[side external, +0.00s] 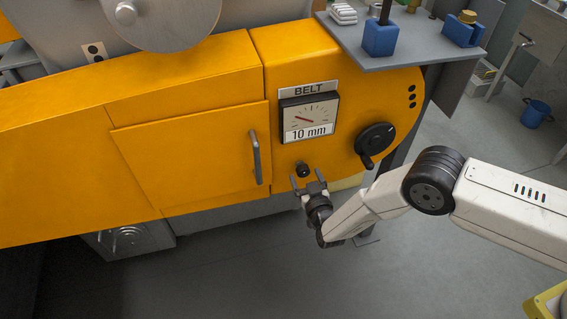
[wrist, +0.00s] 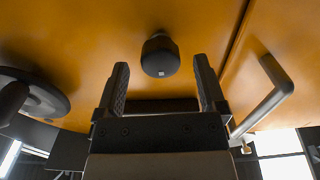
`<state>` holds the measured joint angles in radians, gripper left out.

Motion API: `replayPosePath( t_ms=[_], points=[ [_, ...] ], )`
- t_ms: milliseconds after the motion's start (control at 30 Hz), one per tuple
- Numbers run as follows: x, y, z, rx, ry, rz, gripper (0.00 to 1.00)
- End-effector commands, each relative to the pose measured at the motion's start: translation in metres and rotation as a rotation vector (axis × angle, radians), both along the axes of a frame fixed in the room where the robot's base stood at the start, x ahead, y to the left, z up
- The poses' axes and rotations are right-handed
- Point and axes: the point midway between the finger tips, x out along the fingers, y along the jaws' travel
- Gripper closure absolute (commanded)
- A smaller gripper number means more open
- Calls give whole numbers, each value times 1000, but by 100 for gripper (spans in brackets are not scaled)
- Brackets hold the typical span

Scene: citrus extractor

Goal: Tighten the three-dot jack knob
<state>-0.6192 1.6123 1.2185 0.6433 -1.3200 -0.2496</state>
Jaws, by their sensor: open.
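A small black round knob (side external: 303,170) with a pale mark sits on the orange machine face below the belt gauge. It also shows in the wrist view (wrist: 160,56), beyond and between my fingertips. A black handwheel (side external: 375,146) with a crank grip is to its right, and at the left edge of the wrist view (wrist: 30,97). My gripper (side external: 307,178) is open and empty, just in front of the small knob, with no clear contact.
The belt gauge (side external: 310,117) reads 10 mm. A door handle (side external: 255,158) stands out left of the small knob; in the wrist view it is close on the right (wrist: 265,92). A grey shelf (side external: 420,58) with blue holders juts out above. Open floor lies below.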

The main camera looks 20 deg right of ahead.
Motion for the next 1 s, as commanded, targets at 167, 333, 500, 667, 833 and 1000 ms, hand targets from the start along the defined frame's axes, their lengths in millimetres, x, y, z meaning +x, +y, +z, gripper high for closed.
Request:
replayPosePath(
  t_ms=[167, 333, 500, 667, 833, 1000],
  points=[
    [14, 0, -1, 0, 0, 1, 10],
    [21, 0, 0, 0, 1, 1, 10],
    [22, 0, 0, -1, 1, 1, 10],
    [22, 0, 0, -1, 1, 2, 10],
    [22, 0, 0, -1, 1, 2, 61],
    [22, 0, 0, -1, 1, 2, 100]
  ],
)
